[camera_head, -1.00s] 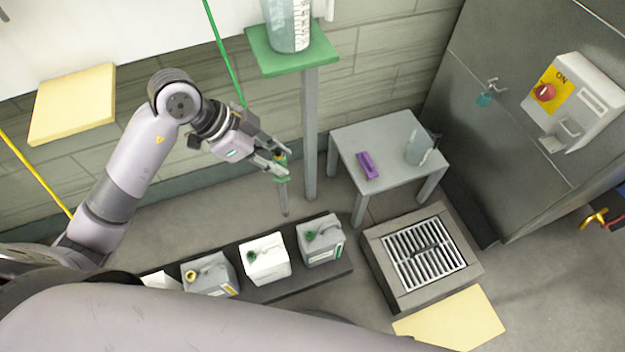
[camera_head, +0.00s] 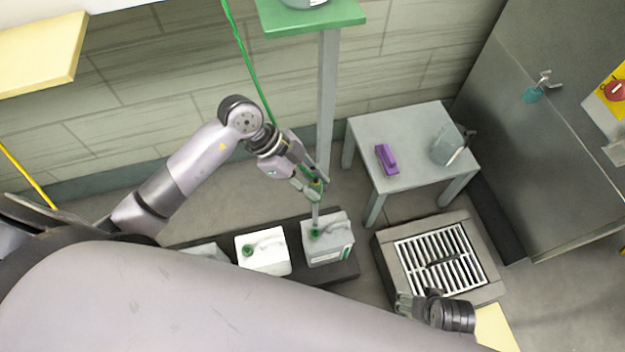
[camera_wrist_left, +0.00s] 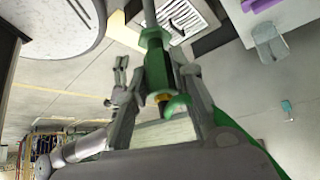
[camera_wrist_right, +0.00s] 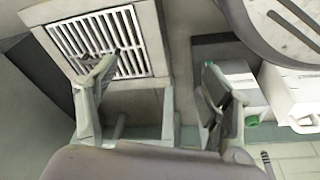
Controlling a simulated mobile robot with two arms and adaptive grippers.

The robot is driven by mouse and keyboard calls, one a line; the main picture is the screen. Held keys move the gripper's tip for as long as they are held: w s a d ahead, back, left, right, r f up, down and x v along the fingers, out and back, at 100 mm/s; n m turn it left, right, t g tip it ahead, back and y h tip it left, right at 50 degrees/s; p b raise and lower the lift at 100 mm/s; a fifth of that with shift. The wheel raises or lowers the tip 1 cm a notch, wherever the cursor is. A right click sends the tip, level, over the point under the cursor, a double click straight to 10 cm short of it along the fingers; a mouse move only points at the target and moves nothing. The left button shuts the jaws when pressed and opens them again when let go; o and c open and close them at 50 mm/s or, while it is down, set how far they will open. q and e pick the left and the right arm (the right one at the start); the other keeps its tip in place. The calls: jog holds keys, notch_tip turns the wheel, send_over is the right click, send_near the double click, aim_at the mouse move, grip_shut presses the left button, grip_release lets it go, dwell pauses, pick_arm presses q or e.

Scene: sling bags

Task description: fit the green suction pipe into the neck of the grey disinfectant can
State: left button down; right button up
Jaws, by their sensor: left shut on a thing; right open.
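The green suction pipe (camera_head: 317,207) is upright in my left gripper (camera_head: 314,186), with its grey tube pointing down. My left gripper is shut on its green collar, which also shows in the left wrist view (camera_wrist_left: 155,65). The grey can with a green neck and green label (camera_head: 330,248) stands below, on the dark plinth. The tube's lower end meets the can's neck in the head view; I cannot tell whether it is inside or just above. My right gripper (camera_head: 421,302) is open and empty near the drain; its spread fingers show in the right wrist view (camera_wrist_right: 158,95).
A white can (camera_head: 264,254) stands left of the grey can. A drain grate (camera_head: 442,262) lies to the right. A grey table (camera_head: 408,145) holds a purple object (camera_head: 386,159) and a jug (camera_head: 448,145). A green hose (camera_head: 247,65) trails up from the pipe past a post (camera_head: 327,90).

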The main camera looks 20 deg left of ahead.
aim_at(315, 207)
jog(key=shift+f, duration=0.1)
pick_arm(q)
jog(key=shift+r+p, duration=0.1)
jog(key=shift+p, duration=0.4)
jog(key=shift+f, duration=0.25)
notch_tip(315, 207, down, 4)
jog(key=shift+r+b, duration=0.2)
jog(key=shift+b, duration=0.7)
jog(key=shift+f+b, duration=0.35)
jog(key=shift+f, duration=0.6)
pick_arm(e)
jog(key=shift+w+r, duration=0.2)
jog(key=shift+r, duration=1.05)
jog(key=shift+w+r, duration=0.2)
jog(key=shift+r, duration=1.05)
